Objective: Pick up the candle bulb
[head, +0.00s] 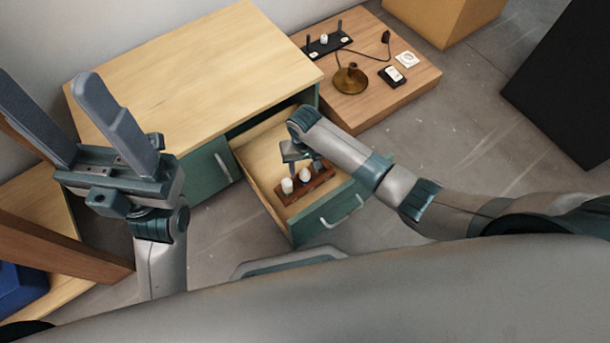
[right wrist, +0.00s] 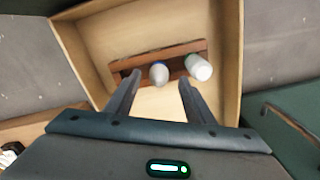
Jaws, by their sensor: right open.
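A wooden rack (head: 322,182) lies in the open drawer (head: 262,165) and holds two pale bulbs. In the right wrist view, the rounded, tapered one, which looks like the candle bulb (right wrist: 158,72), shows between my right fingertips. A whiter, blunter bulb (right wrist: 199,67) stands to its right on the rack (right wrist: 136,64); in the head view it is the left one (head: 287,186). My right gripper (right wrist: 159,84) is open and points down into the drawer, with nothing held. In the head view, the arm partly hides it. My left gripper (head: 46,82) is open and empty, raised at the left.
The drawer belongs to a green cabinet with a light wooden top (head: 190,75); its walls surround the rack. Open floor lies at right.

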